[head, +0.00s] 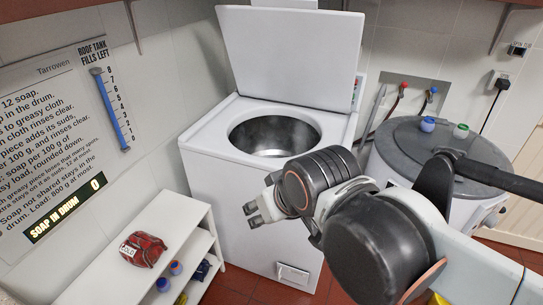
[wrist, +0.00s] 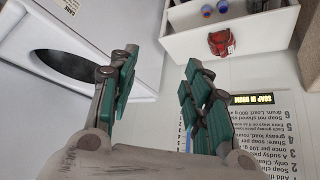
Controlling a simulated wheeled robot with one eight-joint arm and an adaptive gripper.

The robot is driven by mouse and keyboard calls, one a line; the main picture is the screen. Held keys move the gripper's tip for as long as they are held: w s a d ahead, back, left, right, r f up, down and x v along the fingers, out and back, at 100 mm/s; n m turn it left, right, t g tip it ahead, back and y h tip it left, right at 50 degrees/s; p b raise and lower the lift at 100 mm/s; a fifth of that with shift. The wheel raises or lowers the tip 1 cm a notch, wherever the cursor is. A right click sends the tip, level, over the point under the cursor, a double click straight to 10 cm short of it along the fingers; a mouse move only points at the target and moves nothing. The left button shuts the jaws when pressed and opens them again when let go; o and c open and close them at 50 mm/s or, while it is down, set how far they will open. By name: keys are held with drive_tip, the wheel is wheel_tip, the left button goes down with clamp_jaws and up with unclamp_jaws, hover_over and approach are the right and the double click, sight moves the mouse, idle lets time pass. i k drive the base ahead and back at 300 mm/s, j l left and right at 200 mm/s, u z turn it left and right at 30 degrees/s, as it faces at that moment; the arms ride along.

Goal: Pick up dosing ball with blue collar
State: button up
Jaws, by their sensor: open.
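A small ball with a blue collar (head: 427,124) stands on the round grey lid of the tub at the right in the head view. A similar ball with a green collar (head: 461,131) stands just right of it. My gripper (head: 252,213) is in front of the white washer, well left of and apart from both balls. In the wrist view my gripper (wrist: 160,66) shows its green-padded fingers spread, with nothing between them. Neither ball on the lid shows in the wrist view.
The open-lidded washer (head: 225,180) stands mid-scene. A white shelf (head: 125,285) at lower left bears a red bag (head: 143,249) and small blue-and-red items (head: 175,267). The grey lid (head: 400,150) is partly behind my arm. Hoses hang on the wall behind.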

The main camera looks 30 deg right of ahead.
sight(426, 126)
drive_tip(key=z, duration=1.95)
